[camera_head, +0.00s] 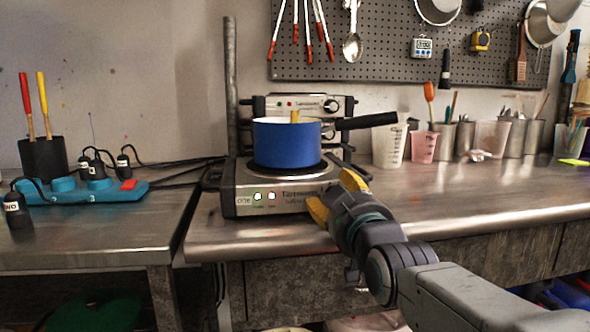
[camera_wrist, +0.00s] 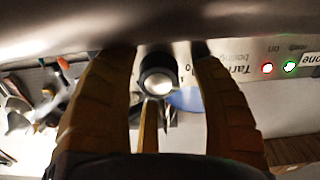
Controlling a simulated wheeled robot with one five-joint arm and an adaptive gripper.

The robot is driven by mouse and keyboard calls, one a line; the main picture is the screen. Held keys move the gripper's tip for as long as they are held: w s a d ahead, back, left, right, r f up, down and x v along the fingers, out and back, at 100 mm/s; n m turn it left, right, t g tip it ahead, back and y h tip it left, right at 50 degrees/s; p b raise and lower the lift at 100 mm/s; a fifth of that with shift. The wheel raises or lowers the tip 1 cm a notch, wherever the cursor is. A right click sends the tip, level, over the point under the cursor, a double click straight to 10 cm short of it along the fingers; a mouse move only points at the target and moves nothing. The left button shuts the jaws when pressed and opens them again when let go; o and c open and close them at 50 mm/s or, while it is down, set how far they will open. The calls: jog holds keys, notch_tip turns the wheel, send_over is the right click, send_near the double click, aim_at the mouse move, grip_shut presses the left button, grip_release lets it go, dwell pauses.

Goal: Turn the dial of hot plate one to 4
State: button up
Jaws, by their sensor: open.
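Hot plate one (camera_head: 240,200) stands on the metal counter, with "one" on its front and two small lights. In the wrist view its front panel (camera_wrist: 225,75) appears upside down, with a red and a green light lit. Its round dial (camera_wrist: 157,75), dark with a pale metallic face, lies between my yellow fingers. My gripper (camera_head: 335,196) is open at the right end of the panel and hides the dial in the head view. In the wrist view my gripper (camera_wrist: 160,60) has one finger on each side of the dial, with visible gaps. The dial's setting is not readable.
A blue pot (camera_head: 285,145) sits on hot plate one, its black handle (camera_head: 367,121) reaching right above my gripper. A second hot plate (camera_head: 290,102) stands behind. Beakers and cups (camera_head: 424,146) stand to the right. The counter front right (camera_head: 480,200) is clear.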

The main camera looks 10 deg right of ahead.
jog(key=shift+r+n+p, duration=0.2)
jog(key=shift+n+p, duration=0.2)
jog(key=shift+p, duration=0.85)
